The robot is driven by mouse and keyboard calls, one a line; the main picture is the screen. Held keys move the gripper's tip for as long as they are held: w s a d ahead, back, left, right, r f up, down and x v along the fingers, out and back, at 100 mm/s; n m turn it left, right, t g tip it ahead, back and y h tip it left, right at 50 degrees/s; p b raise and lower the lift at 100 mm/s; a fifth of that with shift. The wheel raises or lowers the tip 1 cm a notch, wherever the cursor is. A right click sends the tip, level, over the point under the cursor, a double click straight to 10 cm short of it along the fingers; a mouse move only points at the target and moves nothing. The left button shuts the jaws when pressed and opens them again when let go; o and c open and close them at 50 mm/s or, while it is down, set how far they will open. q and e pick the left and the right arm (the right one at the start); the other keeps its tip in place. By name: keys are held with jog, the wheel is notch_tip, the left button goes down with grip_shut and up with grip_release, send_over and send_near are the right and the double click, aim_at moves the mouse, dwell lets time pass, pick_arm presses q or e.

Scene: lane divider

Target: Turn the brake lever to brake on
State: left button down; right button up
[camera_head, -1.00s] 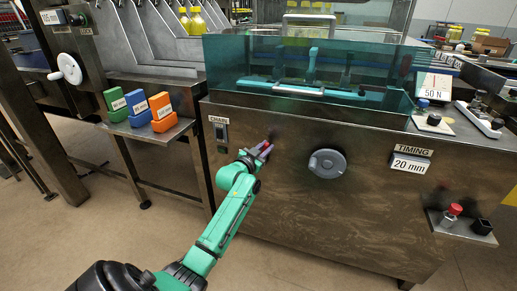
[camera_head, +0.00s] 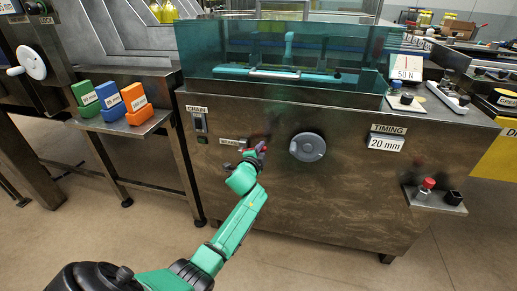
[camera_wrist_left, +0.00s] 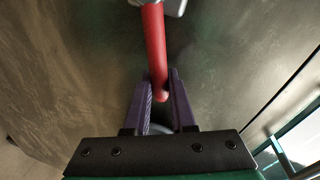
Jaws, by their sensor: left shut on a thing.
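The brake lever is a red rod (camera_wrist_left: 155,42) coming down from the top in the left wrist view, where its rounded end lies between two purple fingers. My left gripper (camera_wrist_left: 160,80) is shut on the lever near that end. In the head view my left gripper (camera_head: 257,149) is at the machine's front panel, just right of a label reading BRAKE (camera_head: 233,141). The lever is mostly hidden there by the gripper, so I cannot read its setting. My right gripper is not in view.
A grey round knob (camera_head: 307,147) sits close right of my gripper. A CHAIN switch (camera_head: 199,123) is to its left. The TIMING plate (camera_head: 386,143) and a small shelf with a red button (camera_head: 427,184) are further right. Green, blue and orange blocks (camera_head: 111,100) stand on a left ledge.

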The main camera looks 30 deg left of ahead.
pick_arm(q)
jog(key=shift+w+d+f+m+y+b, duration=0.15)
jog(key=shift+f+m+y+b, duration=0.45)
jog(key=shift+f+m+b, duration=0.9)
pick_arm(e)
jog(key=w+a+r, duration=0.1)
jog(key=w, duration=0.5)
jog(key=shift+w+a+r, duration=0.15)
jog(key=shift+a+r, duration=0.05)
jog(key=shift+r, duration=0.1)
pick_arm(q)
jog(key=shift+f, duration=0.1)
jog(key=c, duration=0.8)
grip_release()
jog(key=shift+o, duration=0.2)
jog(key=shift+d, duration=0.1)
